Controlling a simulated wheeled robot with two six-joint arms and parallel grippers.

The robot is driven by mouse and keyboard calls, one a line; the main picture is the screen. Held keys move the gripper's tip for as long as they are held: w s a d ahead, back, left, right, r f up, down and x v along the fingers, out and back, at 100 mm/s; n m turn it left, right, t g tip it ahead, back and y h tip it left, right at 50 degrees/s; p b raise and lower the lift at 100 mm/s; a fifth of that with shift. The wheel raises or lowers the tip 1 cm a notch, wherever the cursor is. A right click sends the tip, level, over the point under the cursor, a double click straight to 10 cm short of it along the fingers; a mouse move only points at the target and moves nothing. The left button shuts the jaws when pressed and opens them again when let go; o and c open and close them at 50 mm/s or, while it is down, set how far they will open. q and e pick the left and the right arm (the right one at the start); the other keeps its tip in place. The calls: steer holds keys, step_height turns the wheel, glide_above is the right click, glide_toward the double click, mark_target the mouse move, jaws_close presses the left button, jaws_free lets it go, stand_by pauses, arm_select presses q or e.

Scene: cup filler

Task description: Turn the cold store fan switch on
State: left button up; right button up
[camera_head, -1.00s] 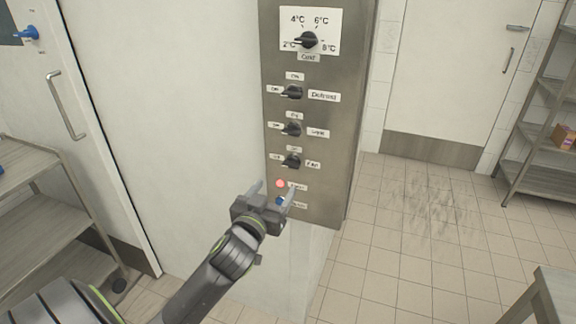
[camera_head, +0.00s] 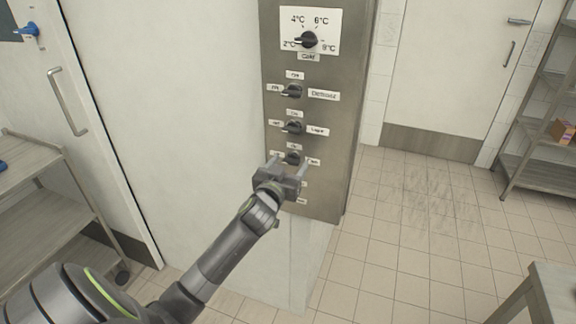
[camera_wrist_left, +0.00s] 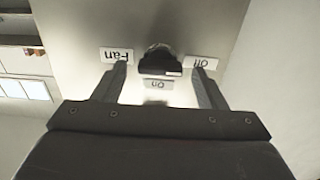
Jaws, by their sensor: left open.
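My left gripper (camera_head: 288,166) is open, with one finger on each side of the knob. I cannot tell whether the fingers touch it. My right gripper is not in view.
Above are the light knob (camera_head: 293,128), the defrost knob (camera_head: 292,91) and the temperature dial (camera_head: 308,40). A metal shelf (camera_head: 40,215) stands at left, a shelf rack (camera_head: 540,130) at right, and a table corner (camera_head: 552,285) at lower right.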

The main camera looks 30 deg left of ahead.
arm_select(q)
steer(key=c, duration=1)
steer(key=m+p, duration=0.2)
steer(key=m, duration=0.2)
steer(key=shift+d+r, duration=0.1)
steer(key=m+p, duration=0.1)
steer(key=m, duration=0.4)
steer(key=shift+p, duration=0.4)
steer(key=m+p, duration=0.2)
steer(key=m, duration=0.3)
steer(key=shift+d, duration=0.1)
steer(key=shift+f+m+p, duration=0.15)
steer(key=shift+m+p, duration=0.25)
steer(key=shift+m, duration=0.55)
steer(key=shift+f+m+p, duration=0.15)
steer(key=shift+m+p, duration=0.2)
steer(key=shift+m, duration=0.6)
